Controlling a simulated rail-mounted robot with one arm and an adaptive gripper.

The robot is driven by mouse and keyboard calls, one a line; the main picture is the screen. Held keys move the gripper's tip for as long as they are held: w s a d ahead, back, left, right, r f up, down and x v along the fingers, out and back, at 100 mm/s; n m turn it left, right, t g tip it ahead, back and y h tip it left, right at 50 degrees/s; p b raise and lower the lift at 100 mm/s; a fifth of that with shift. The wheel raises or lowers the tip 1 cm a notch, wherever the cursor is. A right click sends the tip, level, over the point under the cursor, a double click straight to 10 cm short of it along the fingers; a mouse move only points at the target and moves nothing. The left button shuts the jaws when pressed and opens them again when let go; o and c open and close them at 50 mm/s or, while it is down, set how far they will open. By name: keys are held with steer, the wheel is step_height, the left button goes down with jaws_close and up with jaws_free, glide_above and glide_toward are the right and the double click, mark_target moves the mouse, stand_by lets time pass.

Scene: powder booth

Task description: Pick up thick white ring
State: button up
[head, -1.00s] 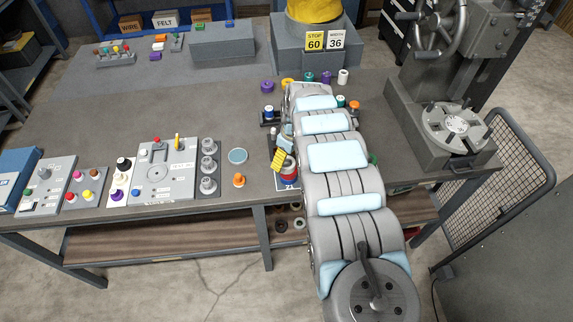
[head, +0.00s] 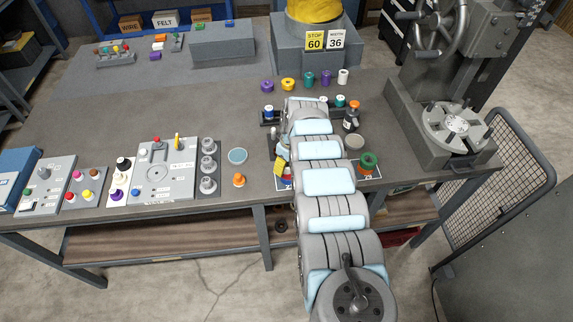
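A small thick white ring-like piece (head: 343,77) stands at the right end of a row of coloured pieces on the bench. Another white piece (head: 323,100) shows partly behind my arm, so I cannot tell for certain which is the thick white ring. My arm reaches over the bench and hides most of its own end. Only parts of the wrist area show at its left edge, near a small yellow part. My gripper's fingers are hidden, and neither their opening nor anything between them can be seen. The white piece in the row stands apart from the visible arm.
The row also has purple (head: 267,86), yellow (head: 288,84) and teal (head: 309,78) pieces. A heavy machine (head: 440,130) stands at right.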

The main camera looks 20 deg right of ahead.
mark_target(287, 166)
steer(key=c, duration=0.7)
step_height(287, 166, up, 10)
steer(key=shift+f, duration=0.25)
